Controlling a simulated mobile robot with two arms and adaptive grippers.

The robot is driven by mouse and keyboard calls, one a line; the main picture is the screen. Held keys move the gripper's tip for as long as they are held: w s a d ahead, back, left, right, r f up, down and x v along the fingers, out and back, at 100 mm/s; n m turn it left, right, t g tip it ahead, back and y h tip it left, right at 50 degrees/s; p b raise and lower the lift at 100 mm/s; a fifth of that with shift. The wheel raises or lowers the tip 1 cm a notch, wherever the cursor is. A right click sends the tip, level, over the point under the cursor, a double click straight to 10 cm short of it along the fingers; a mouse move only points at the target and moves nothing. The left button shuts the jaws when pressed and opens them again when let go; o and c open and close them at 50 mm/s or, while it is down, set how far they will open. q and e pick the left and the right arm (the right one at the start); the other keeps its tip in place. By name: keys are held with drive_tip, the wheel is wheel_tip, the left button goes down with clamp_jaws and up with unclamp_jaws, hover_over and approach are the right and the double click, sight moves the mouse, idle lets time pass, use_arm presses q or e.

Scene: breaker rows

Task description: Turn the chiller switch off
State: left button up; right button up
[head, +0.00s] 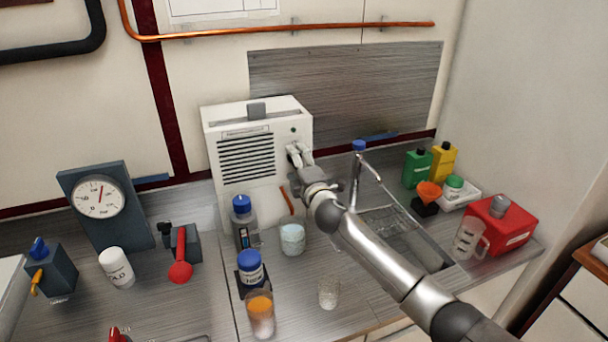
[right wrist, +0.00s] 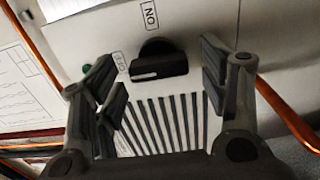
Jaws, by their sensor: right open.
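The chiller (head: 262,150) is a white box with a dark slatted vent, standing at the back of the counter against the wall. In the right wrist view its switch, a black knob (right wrist: 158,66) with a raised bar and a short white line, sits between ON and OFF labels and above the vent slats (right wrist: 165,122). My right gripper (head: 299,155) is at the right part of the chiller's front. In the wrist view my right gripper (right wrist: 160,72) is open, its fingers either side of the knob, with visible gaps. In the head view my gripper hides the switch.
A green light (right wrist: 87,68) shows by the OFF label. A blue-capped bottle (head: 244,222) and a pale jar (head: 292,239) stand before the chiller. A sink (head: 425,245) with a tap (head: 356,178) lies to the right. A gauge (head: 99,198) stands left.

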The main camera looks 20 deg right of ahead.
drive_tip(key=s, duration=1.1)
drive_tip(key=shift+s+d, duration=0.2)
drive_tip(key=shift+s, duration=0.15)
